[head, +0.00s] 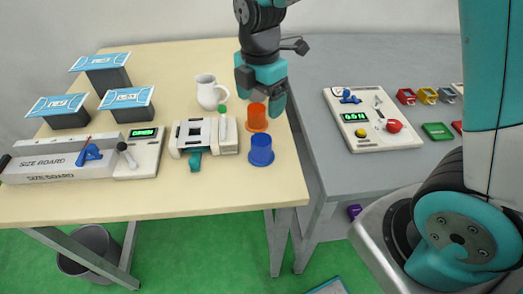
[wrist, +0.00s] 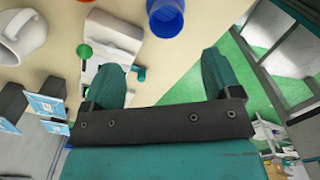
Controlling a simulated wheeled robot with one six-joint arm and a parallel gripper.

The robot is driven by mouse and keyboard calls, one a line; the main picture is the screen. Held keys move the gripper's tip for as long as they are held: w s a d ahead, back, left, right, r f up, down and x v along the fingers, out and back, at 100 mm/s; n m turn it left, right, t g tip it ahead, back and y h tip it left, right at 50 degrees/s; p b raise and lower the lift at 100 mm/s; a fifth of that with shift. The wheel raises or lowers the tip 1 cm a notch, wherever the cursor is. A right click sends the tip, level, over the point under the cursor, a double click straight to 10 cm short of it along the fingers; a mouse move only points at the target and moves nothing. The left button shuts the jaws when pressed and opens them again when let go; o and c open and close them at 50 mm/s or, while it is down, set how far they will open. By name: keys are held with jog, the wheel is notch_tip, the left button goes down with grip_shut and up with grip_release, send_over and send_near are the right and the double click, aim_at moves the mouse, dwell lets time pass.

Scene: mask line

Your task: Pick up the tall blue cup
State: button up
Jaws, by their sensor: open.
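The blue cup (head: 261,147) stands near the right front part of the cream table, its wider rim down on the tabletop. An orange cup (head: 257,119) of similar shape stands just behind it. My gripper (head: 262,96) is open and empty, above and behind the blue cup and close to the orange one; its fingers partly cover the orange cup's surroundings. In the wrist view the blue cup (wrist: 165,20) is at the top edge, ahead of and apart from my open fingers (wrist: 162,66), partly cut off.
A white mug (head: 208,92) stands left of my gripper. A white device (head: 195,134) with a green-topped piece (head: 223,110) lies left of the cups. The cream table's right edge (head: 292,150) is near the cups. A grey table (head: 350,175) with a control panel (head: 372,118) stands to the right.

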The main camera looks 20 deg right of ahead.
aim_at(261, 149)
notch_tip(261, 149, down, 9)
jog(key=shift+f, duration=0.15)
jog(key=shift+s+a+f+p, duration=0.1)
jog(key=shift+s+f+p, duration=0.1)
jog(key=shift+f, duration=0.7)
jog(key=shift+s+a+f+p, duration=0.1)
jog(key=shift+s+f+p, duration=0.05)
jog(key=shift+f, duration=0.7)
jog(key=shift+s+f+p, duration=0.15)
jog(key=shift+f+p, duration=0.05)
jog(key=shift+f, duration=0.7)
jog(key=c, duration=1)
